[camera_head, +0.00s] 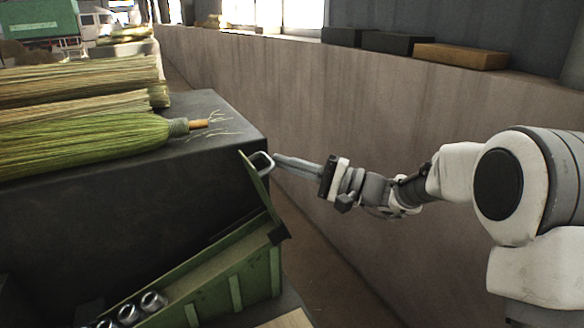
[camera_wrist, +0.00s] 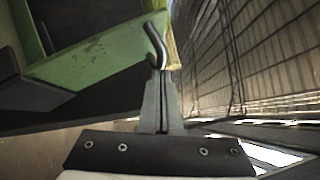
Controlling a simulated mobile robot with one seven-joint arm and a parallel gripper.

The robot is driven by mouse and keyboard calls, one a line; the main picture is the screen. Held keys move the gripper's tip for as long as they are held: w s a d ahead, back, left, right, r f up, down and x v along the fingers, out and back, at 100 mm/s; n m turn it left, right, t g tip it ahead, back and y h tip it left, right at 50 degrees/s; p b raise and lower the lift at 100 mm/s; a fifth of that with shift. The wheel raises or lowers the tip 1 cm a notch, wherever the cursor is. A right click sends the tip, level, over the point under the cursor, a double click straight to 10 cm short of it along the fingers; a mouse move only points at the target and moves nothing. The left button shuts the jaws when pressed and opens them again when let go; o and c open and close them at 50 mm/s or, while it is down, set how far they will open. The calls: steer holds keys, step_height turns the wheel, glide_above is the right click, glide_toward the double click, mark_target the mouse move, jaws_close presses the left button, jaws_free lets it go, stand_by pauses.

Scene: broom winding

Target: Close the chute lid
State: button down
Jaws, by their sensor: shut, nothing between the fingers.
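The chute (camera_head: 235,285) is a green metal trough at the lower middle of the head view. Its lid (camera_head: 264,195) stands raised and tilted at the trough's right end, seen nearly edge-on. A pale metal handle (camera_head: 263,162) sticks out near the lid's top. My gripper (camera_head: 279,160) is shut and empty, with its fingertips at the handle's right side. In the wrist view, the handle (camera_wrist: 155,42) is just beyond the fingertips (camera_wrist: 160,78), beside a green panel (camera_wrist: 100,50). I cannot tell whether the fingers touch the handle.
Several metal cans (camera_head: 128,312) lie in the trough. A dark block (camera_head: 200,160) behind it carries brooms with green and straw bristles (camera_head: 90,143). A long wall (camera_head: 310,110) runs behind my arm, with a wooden block (camera_head: 460,56) on its ledge. Floor shows between wall and chute.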

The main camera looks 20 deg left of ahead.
steer(key=s+a+f+n+t+h+b, duration=0.1)
steer(key=s+a+f+n+h+b, duration=0.1)
steer(key=s+a+n+h+b, duration=0.45)
steer(key=s+a+f+n+t+h+b, duration=0.2)
steer(key=s+f, duration=0.3)
steer(key=f, duration=0.3)
steer(key=shift+s+a+f+t+h+b, duration=0.4)
steer(key=shift+a+t+h+b, duration=0.3)
steer(key=shift+h, duration=0.15)
steer(key=shift+n, duration=0.25)
